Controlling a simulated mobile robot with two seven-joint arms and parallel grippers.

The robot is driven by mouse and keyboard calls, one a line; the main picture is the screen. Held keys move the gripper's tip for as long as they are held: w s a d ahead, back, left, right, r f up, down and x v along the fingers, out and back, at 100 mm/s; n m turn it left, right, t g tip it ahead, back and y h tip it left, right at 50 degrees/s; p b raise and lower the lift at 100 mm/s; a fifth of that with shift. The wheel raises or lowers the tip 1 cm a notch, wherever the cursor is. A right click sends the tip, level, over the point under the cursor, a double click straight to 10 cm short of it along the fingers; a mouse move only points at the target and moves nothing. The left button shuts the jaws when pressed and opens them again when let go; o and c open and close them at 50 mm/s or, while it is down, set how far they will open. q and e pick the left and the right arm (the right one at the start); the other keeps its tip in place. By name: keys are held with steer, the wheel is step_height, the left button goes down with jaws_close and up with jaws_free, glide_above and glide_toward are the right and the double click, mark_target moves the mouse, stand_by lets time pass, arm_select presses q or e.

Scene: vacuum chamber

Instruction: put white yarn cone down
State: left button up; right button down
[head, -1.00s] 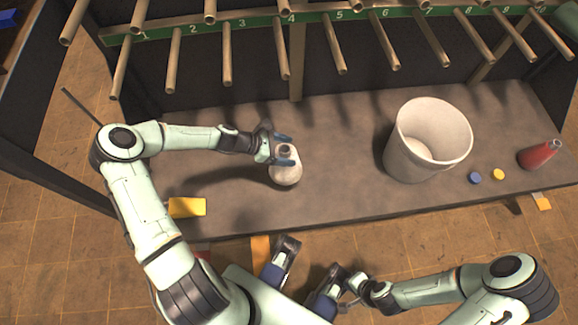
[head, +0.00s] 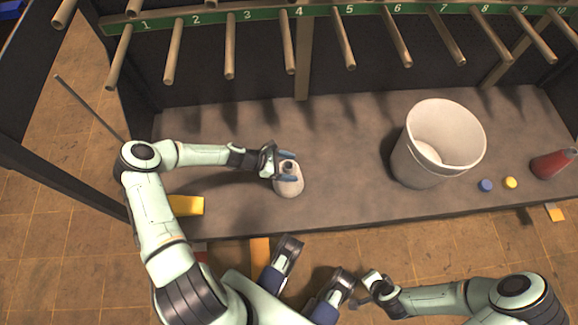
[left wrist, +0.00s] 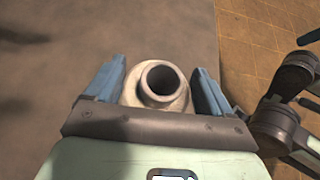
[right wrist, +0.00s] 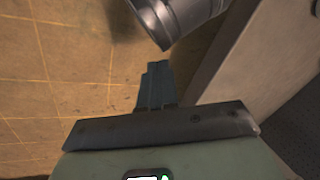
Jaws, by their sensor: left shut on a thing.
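The white yarn cone (head: 289,182) is upright at the left half of the grey bench top (head: 340,180). My left gripper (head: 280,168) is shut around its upper part. In the left wrist view, the cone's round open top (left wrist: 160,85) sits between the two blue fingers (left wrist: 158,92). The cone's base looks at or very close to the bench top; I cannot tell for sure that it touches. My right gripper (head: 372,284) is off the bench's front edge, empty; its fingers are together in the right wrist view (right wrist: 155,85).
A large white bucket (head: 408,162) stands right of the cone. Blue (head: 486,185) and yellow (head: 510,183) discs and a red cone (head: 551,164) lie farther right. A yellow block (head: 187,205) is at the front left. Numbered pegs (head: 230,50) jut out above the bench.

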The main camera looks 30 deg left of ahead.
arm_select(q)
steer(key=o, duration=1.3)
steer(key=p+v, duration=0.3)
steer(key=v, duration=0.9)
steer(key=shift+r, duration=0.1)
arm_select(e)
steer(key=s+a+r+g, duration=0.1)
steer(key=s+a+r, duration=0.1)
steer(key=s+r, duration=0.1)
steer(key=shift+s+a+r+g+y, duration=0.3)
steer(key=shift+s+y, duration=0.1)
steer(key=shift+s, duration=0.5)
steer(key=shift+d, duration=0.1)
